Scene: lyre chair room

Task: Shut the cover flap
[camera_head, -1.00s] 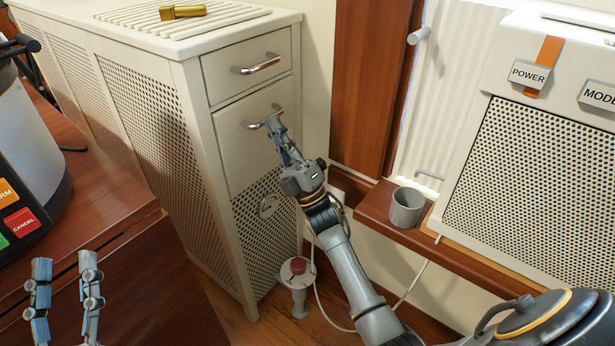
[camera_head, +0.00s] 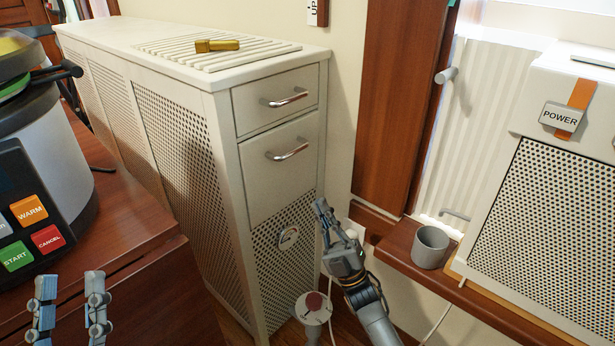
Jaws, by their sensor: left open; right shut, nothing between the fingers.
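The cover flap looks to be the white lower panel (camera_head: 275,185) with a bar handle (camera_head: 287,150) on the cabinet front. It stands upright and looks about level with the cabinet front, with a thin dark line along its top edge. My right gripper (camera_head: 323,208) is shut and empty, below and right of the handle, beside the cabinet's right edge and apart from the handle. My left gripper (camera_head: 69,285) is open and empty at the lower left, in front of the brown wooden table.
Above the panel is a closed drawer (camera_head: 283,98). A brass object (camera_head: 217,45) lies on the slatted cabinet top. A grey cup (camera_head: 430,247) stands on a wooden ledge at right. A red-topped post (camera_head: 313,307) stands low by the cabinet. A cooker (camera_head: 40,190) fills the left.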

